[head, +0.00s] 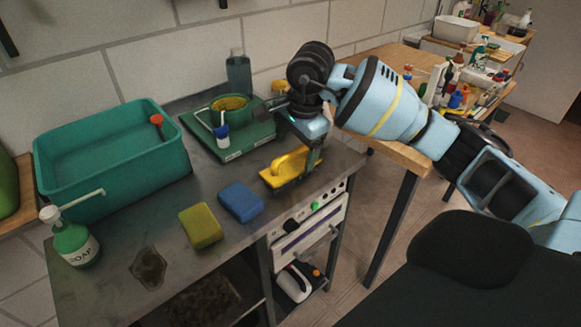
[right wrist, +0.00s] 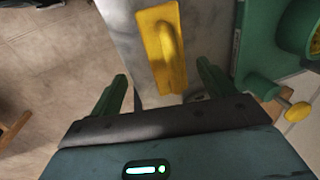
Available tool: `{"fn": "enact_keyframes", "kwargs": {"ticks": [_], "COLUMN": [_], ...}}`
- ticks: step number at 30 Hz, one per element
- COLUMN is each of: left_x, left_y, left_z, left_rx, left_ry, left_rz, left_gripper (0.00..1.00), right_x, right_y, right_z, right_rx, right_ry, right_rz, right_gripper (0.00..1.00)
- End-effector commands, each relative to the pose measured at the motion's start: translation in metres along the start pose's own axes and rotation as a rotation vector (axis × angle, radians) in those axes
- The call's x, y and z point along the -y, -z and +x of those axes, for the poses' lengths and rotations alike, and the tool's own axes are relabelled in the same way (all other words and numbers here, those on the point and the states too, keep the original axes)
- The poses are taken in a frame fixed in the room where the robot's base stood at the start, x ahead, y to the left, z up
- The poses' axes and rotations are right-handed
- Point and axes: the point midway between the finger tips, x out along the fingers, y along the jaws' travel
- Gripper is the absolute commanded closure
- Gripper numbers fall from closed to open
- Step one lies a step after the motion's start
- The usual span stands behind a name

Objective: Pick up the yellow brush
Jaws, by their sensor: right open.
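The yellow brush (head: 289,167) lies on the metal counter near its right end, with its raised handle upward. It also shows in the right wrist view (right wrist: 162,45), ahead of and between the open fingers. My right gripper (head: 312,168) hangs over the brush's right side in the head view and hides part of it. In the right wrist view its two green fingers (right wrist: 163,88) are apart with nothing between the tips but the near end of the brush just beyond. Whether a finger touches the brush cannot be told. My left gripper is not in view.
A blue sponge (head: 241,202) and a green-yellow sponge (head: 201,226) lie left of the brush. Behind it is a green scale-like tray (head: 205,143) with a bowl. A teal basin (head: 110,170) and a soap bottle (head: 75,240) stand at left. A wooden table (head: 402,153) is at right.

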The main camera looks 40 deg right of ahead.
Motion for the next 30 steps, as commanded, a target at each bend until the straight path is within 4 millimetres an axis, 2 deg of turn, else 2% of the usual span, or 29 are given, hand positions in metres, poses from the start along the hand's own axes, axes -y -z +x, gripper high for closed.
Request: {"fn": "enact_keyframes", "kwargs": {"ticks": [3, 11, 22, 29, 30], "left_x": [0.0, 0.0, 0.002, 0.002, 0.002], "left_y": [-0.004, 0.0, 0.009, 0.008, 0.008], "left_z": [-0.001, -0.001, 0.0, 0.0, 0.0], "left_rx": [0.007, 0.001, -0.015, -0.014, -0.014], "left_ry": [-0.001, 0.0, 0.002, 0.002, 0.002], "left_rz": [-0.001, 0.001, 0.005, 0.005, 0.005], "left_gripper": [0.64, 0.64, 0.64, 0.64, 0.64], "right_x": [-0.001, 0.001, 0.006, 0.006, 0.006], "right_y": [0.0, 0.0, 0.001, 0.002, 0.002], "right_z": [0.013, 0.02, 0.065, 0.067, 0.067], "right_rx": [0.0, 0.001, 0.001, 0.0, 0.0], "right_ry": [-0.003, -0.002, -0.002, 0.0, 0.0], "right_rz": [0.0, 0.001, 0.0, 0.0, 0.0], "right_gripper": [0.18, 0.18, 0.18, 0.18, 0.22]}}
